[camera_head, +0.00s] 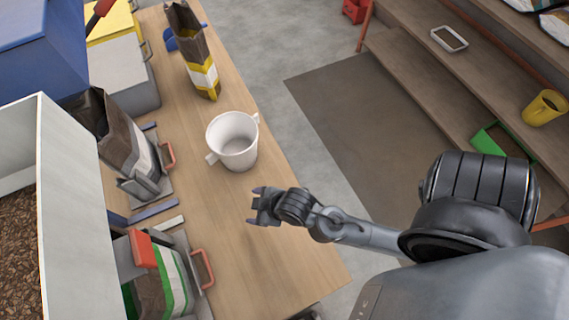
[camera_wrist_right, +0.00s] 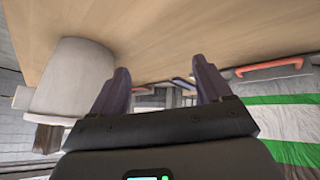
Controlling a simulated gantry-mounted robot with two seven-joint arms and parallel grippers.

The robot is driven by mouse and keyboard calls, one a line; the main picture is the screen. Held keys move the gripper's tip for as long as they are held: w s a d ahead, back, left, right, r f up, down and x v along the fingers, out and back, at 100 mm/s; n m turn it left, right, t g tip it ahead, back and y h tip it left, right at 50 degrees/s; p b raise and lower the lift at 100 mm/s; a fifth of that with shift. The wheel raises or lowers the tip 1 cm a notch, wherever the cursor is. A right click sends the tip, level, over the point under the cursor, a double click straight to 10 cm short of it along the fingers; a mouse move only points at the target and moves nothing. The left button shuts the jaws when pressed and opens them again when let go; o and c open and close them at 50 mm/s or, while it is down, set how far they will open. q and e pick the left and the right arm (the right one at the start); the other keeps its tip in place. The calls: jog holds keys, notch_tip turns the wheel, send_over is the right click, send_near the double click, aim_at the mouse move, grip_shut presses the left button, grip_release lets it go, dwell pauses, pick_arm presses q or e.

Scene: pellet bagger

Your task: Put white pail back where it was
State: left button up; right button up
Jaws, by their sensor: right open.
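The white pail (camera_head: 232,143) stands upright on the wooden table in the head view, with a small handle on each side. It looks empty. It also shows at the left of the right wrist view (camera_wrist_right: 78,75), beside the fingers. My right gripper (camera_head: 254,205) is open and empty, below the pail in the head view and apart from it. Its two fingers (camera_wrist_right: 160,85) stand wide apart in the wrist view with nothing between them. My left gripper is not in view.
The wooden table (camera_head: 262,262) is clear in front. A brown-yellow bag (camera_head: 196,55) stands behind the pail. Bags in clamps with red handles (camera_head: 203,268) line the left side, near a pellet bin (camera_head: 68,200).

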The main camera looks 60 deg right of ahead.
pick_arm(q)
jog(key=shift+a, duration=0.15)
pick_arm(e)
jog(key=s+d+r+m+g, duration=0.2)
jog(key=s+m+g, duration=0.1)
jog(key=s, duration=0.4)
jog(key=shift+s+d+g+h, duration=0.3)
jog(key=shift+d+g+h, duration=0.1)
pick_arm(q)
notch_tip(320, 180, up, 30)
jog(key=p, duration=2.9)
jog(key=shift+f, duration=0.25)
pick_arm(e)
notch_tip(320, 180, up, 30)
jog(key=shift+f, duration=0.25)
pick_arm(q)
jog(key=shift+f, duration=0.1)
pick_arm(e)
jog(key=shift+f, duration=0.1)
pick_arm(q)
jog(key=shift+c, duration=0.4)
